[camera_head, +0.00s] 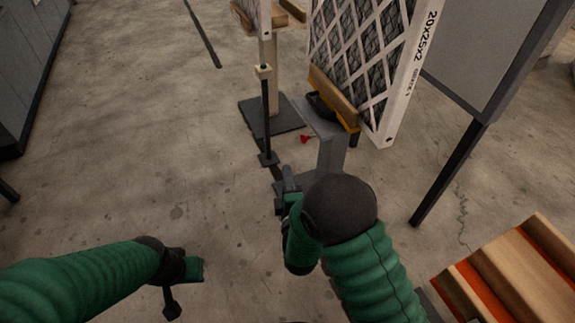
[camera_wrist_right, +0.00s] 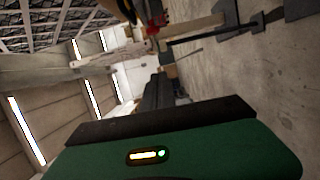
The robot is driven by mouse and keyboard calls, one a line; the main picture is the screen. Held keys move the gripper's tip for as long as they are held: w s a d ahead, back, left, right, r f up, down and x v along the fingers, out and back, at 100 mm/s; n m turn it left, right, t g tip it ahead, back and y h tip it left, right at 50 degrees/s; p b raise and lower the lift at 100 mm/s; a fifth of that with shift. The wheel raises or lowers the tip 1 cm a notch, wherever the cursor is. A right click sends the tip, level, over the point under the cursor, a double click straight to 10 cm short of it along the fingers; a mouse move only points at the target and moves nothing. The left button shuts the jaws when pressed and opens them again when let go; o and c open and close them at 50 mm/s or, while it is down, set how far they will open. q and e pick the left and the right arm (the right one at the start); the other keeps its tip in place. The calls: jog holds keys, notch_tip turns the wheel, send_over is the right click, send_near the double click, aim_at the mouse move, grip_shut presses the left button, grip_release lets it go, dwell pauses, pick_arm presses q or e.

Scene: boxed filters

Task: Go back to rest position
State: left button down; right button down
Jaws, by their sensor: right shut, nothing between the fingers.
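My right gripper (camera_head: 287,186) is in the middle of the head view, in front of the grey filter stand. It is shut and empty, and my forearm and round wrist hide part of it. Its dark fingers also show in the right wrist view (camera_wrist_right: 160,92), pointing away from the green housing. My left gripper (camera_head: 185,288) is low at the left of centre in the head view, over bare floor. Nothing shows in it, but its finger gap cannot be made out.
A boxed filter marked 20x25x2 (camera_head: 398,75) leans on a grey stand (camera_head: 331,150) close beyond my right gripper. A dark pole (camera_head: 266,115) stands on a base plate. A panel (camera_head: 490,45) and wooden slats (camera_head: 520,275) are at the right. The left floor is mostly clear.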

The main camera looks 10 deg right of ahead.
pick_arm(q)
jog(key=shift+d+r, duration=0.1)
jog(key=shift+d, duration=0.35)
pick_arm(e)
jog(key=shift+d, duration=0.55)
